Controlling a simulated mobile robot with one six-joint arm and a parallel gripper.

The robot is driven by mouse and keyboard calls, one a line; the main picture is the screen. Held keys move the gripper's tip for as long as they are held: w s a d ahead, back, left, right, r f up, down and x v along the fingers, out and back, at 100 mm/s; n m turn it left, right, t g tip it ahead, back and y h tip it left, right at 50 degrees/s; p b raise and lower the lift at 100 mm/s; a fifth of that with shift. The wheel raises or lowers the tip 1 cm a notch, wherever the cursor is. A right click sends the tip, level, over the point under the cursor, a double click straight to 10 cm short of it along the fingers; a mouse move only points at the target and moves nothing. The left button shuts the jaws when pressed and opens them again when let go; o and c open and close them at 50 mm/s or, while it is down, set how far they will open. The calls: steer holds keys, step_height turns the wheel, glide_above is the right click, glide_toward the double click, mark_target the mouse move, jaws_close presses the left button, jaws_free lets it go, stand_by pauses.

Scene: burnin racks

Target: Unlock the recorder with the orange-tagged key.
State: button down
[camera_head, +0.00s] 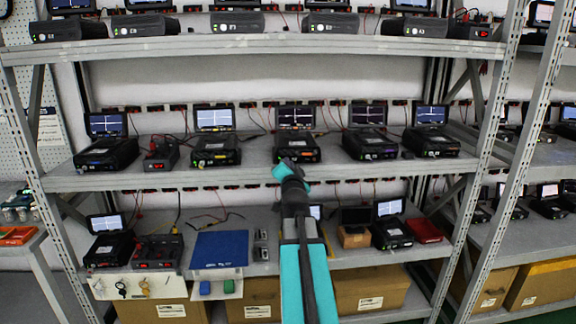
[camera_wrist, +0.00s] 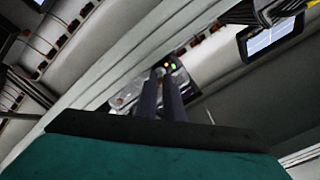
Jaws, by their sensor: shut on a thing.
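My gripper (camera_wrist: 166,76) is shut, its two dark fingers close together in the wrist view. It holds something small, taken as the key, but its shape and any orange tag cannot be made out. Beyond the fingertips is a blurred grey device (camera_wrist: 127,99) with small orange and green lights; I cannot tell whether it is the recorder or whether the fingertips touch it. In the head view my gripper (camera_head: 288,166) is in front of the middle shelf, below a black device with a screen (camera_head: 296,147). No device is clearly marked as the recorder.
Several keys (camera_head: 122,288) hang on a white panel (camera_head: 182,287) at the lower left. A blue mat (camera_head: 219,249) lies on the lower shelf. Black devices with screens (camera_head: 213,148) line the middle shelf (camera_head: 120,180). Grey uprights (camera_head: 485,150) and cardboard boxes (camera_head: 370,290) bound the rack.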

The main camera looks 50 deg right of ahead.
steer(key=c, duration=2.3)
jaws_free()
steer(key=shift+o, duration=0.2)
steer(key=shift+s+a, duration=0.1)
steer(key=b+v, duration=0.3)
steer(key=v, duration=0.2)
steer(key=shift+s+a+f, duration=0.15)
steer(key=b, duration=0.4)
steer(key=shift+s+a+b, duration=0.3)
steer(key=shift+b, duration=0.1)
steer(key=b+v, duration=0.1)
steer(key=b, duration=0.4)
steer(key=shift+s+a+b, duration=0.2)
steer(key=shift+s+b, duration=0.05)
steer(key=shift+b, duration=0.15)
